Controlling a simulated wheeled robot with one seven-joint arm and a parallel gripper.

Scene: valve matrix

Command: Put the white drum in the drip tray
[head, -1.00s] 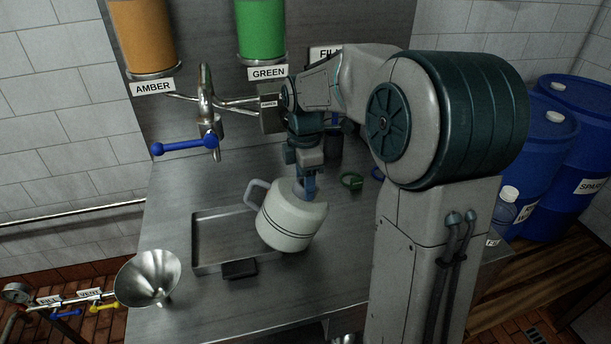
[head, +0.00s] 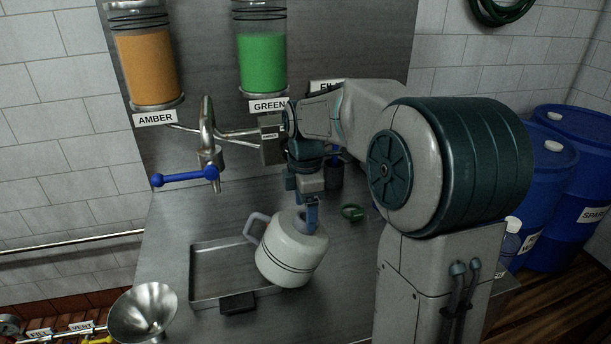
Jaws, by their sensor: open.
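The white drum (head: 291,253) is a pale, rounded vessel with dark bands near its base and a grey handle on its left. It stands over the right part of the drip tray (head: 196,272), a shallow metal tray on the bench, and hides that end. It leans slightly in the picture. I cannot tell whether its base rests inside the tray, on its rim or above it. My gripper (head: 312,217) points down at the drum's upper back right side, with its jaws open. The fingertips are partly hidden by the drum, so contact is unclear.
A metal funnel (head: 143,311) is left in front of the tray. A dark block (head: 238,303) sits at the tray's front edge. A tap with a blue lever (head: 185,177) hangs behind the tray. A small green ring (head: 352,213) lies to the right.

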